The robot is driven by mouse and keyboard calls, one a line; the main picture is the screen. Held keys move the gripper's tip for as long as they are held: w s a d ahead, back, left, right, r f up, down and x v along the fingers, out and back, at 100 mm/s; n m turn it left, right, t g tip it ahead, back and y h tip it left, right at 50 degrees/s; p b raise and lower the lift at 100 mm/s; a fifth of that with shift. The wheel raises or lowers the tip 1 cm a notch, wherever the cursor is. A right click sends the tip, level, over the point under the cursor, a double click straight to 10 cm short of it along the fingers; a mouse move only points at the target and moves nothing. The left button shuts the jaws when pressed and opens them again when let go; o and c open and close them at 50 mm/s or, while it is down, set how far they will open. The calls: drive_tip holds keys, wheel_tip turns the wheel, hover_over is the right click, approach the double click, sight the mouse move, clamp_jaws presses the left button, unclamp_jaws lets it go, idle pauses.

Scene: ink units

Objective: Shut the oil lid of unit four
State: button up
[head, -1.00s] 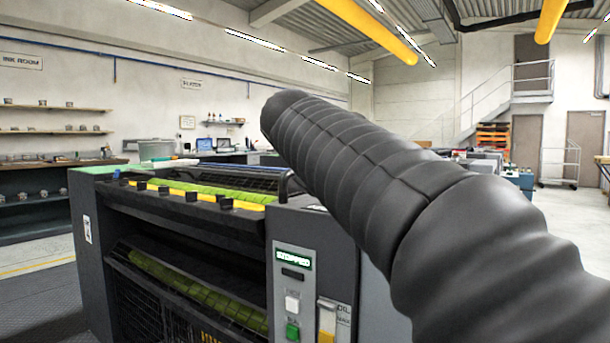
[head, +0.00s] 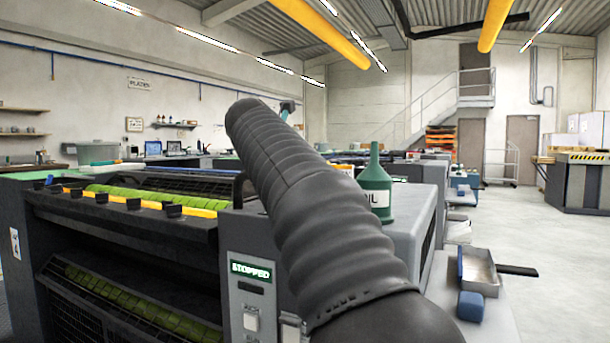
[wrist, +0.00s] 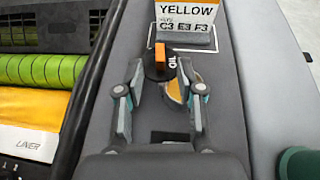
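In the wrist view a black round lid (wrist: 158,66) with an upright orange tab sits on the grey top of the press unit (wrist: 228,115), beside the letters OIL. A yellow-gold patch (wrist: 177,91) shows at the lid's lower right, partly hidden by a finger; I cannot tell whether it is an opening. My gripper (wrist: 161,70) is open, its fingertips on either side of the lid; contact is unclear. A card reading YELLOW stands just beyond. In the head view my arm hides the lid, and only a teal bit of my gripper (head: 287,108) shows.
A green oil can (head: 375,188) stands on the unit's top, right of my arm. A metal pan (head: 480,270) lies lower right. Green rollers (head: 150,195) and a yellow bar lie left. The panel display (head: 250,271) reads STOPPED. Open floor lies to the right.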

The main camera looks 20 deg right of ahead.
drive_tip(key=shift+x, duration=2.35)
clamp_jaws()
